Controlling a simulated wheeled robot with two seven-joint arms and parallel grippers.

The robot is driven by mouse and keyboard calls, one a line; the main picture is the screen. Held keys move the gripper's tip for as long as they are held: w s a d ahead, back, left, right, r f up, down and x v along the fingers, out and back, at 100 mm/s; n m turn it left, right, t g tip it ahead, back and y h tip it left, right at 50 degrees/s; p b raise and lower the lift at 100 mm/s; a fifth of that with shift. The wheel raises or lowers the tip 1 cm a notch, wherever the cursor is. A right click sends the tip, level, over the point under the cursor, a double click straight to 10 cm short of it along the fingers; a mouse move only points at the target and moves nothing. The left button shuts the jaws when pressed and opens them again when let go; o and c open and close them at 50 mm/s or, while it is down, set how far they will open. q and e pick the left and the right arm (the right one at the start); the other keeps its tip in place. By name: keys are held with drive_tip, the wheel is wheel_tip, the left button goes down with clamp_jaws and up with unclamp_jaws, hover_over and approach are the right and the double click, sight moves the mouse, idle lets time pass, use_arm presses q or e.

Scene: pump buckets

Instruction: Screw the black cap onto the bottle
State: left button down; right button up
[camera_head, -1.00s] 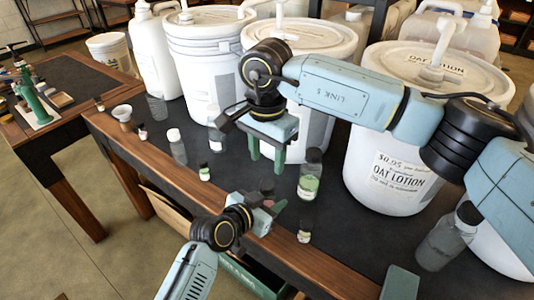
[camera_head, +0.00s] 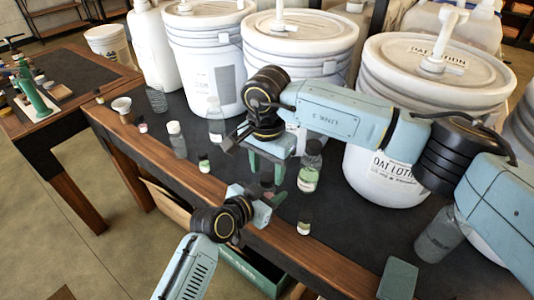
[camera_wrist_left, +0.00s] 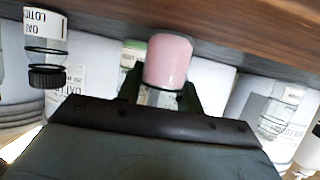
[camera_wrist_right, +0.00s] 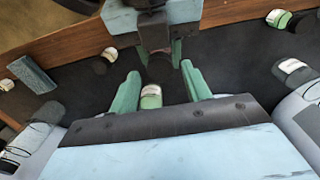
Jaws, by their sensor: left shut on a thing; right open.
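My left gripper (camera_wrist_left: 160,92) is shut on a small bottle (camera_wrist_left: 168,60) with a pink end. In the head view it is held near the front table edge, low between the two grippers. In the left wrist view the bottle stands between the fingers; its other end is hidden behind the gripper body. My right gripper (camera_head: 266,170) is open, pointing down over the held bottle. In the right wrist view a dark round top, likely the black cap (camera_wrist_right: 160,68), lies between its fingers (camera_wrist_right: 160,88), apart from them. I cannot tell how far it is screwed on.
A black-capped bottle (camera_head: 309,168) and a small one (camera_head: 304,221) stand right of the grippers. A white-capped bottle (camera_head: 176,140), a clear bottle (camera_head: 216,122) and a green-labelled one (camera_head: 204,164) stand left. Large pump buckets (camera_head: 300,35) line the back.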

drive_tip(key=shift+f, duration=0.7)
drive_tip(key=c, duration=1)
drive_tip(key=m, duration=0.6)
drive_tip(key=shift+m, duration=0.3)
drive_tip(key=o, duration=1.1)
drive_tip(key=shift+c, duration=0.2)
